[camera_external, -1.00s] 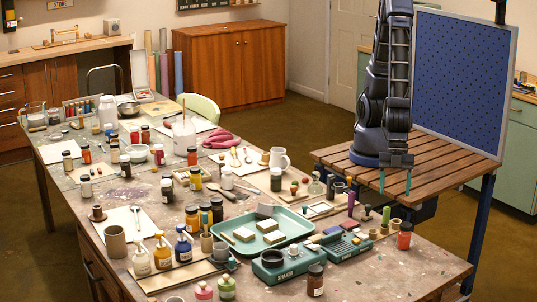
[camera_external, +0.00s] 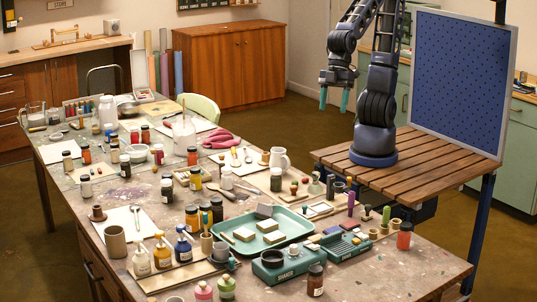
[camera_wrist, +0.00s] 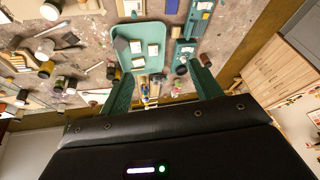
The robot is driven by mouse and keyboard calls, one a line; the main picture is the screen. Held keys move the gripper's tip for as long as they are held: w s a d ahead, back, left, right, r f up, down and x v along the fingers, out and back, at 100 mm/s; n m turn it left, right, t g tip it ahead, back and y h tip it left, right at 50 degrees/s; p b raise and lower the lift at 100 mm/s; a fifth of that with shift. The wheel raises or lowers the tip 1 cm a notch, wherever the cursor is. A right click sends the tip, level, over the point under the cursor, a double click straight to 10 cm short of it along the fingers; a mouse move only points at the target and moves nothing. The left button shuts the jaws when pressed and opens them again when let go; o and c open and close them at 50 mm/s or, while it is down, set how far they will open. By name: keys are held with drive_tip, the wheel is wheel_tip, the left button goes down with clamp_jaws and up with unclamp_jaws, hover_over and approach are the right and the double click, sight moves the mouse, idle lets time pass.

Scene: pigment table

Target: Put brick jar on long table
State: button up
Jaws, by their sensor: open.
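My gripper (camera_external: 333,100) is open and empty, raised high to the left of the slatted wooden stand and pointing down. In the wrist view its two green fingers (camera_wrist: 160,85) are spread apart with nothing between them. The long table (camera_external: 400,276) fills the left and front, crowded with jars. An orange-red jar (camera_external: 404,236) stands upright near its right edge, well below my gripper. Other reddish jars stand at the far left part, including one (camera_external: 86,154) near a paper sheet. No label is readable, so I cannot tell which is the brick jar.
A green tray (camera_external: 290,236) with pale blocks sits mid-table; it also shows in the wrist view (camera_wrist: 152,81). My arm rises from the wooden stand (camera_external: 440,160), with a blue panel (camera_external: 463,85) behind.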

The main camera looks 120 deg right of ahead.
drive_tip(key=s+d+r+m+h, duration=0.2)
drive_tip(key=s+d+r, duration=0.4)
drive_tip(key=s+d, duration=0.3)
drive_tip(key=d+m, duration=0.1)
drive_tip(key=d, duration=0.2)
drive_tip(key=shift+s+d+r+t, duration=0.15)
drive_tip(key=shift+s+r+t, duration=0.15)
drive_tip(key=c, duration=0.5)
drive_tip(key=shift+w, duration=0.1)
